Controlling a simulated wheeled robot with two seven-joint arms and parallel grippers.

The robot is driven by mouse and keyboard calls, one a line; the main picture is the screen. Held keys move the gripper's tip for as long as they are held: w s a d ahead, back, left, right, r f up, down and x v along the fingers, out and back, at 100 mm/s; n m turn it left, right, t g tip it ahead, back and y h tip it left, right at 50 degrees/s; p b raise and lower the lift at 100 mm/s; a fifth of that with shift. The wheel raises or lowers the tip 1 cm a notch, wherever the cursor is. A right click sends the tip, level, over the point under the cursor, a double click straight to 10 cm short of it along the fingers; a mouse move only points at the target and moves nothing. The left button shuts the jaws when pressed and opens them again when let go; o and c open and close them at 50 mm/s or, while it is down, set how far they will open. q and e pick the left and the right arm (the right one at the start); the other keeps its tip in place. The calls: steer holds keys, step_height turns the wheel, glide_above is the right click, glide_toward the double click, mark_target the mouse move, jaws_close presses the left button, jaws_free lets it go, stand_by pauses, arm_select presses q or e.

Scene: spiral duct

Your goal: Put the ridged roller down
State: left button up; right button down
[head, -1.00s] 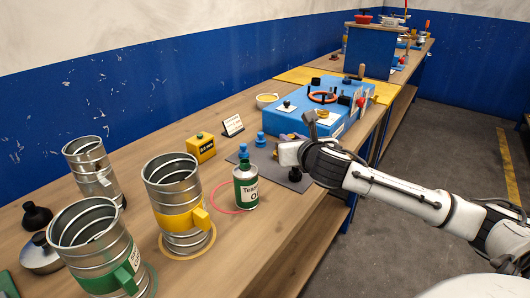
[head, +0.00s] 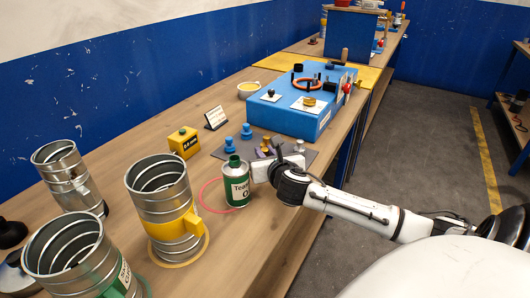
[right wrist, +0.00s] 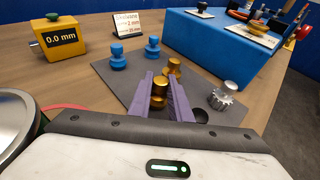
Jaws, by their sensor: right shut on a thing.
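My right gripper (head: 263,158) is low over the grey mat (head: 223,149), just behind the green-capped can (head: 236,184). In the right wrist view its purple fingers (right wrist: 163,97) are shut on a gold roller (right wrist: 158,89); whether this roller touches the mat I cannot tell. Another gold roller (right wrist: 173,67) stands just beyond it. A silver roller with a clearly ridged rim (right wrist: 222,97) stands on the mat to the right; it also shows in the head view (head: 299,146). A dark round thing (right wrist: 201,116) is partly hidden beside the right finger. My left gripper is not in view.
Two blue rollers (right wrist: 117,56) (right wrist: 152,46) stand at the mat's back. A yellow gauge block (head: 184,143), a small sign (head: 215,118) and a blue box (head: 303,110) surround the mat. Metal duct pieces (head: 162,210) stand at left. Bare mat shows at its left part.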

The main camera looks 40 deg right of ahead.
steer(key=shift+f, duration=0.15)
steer(key=c, duration=1.9)
jaws_free()
steer(key=shift+r, duration=0.25)
steer(key=v, duration=1.2)
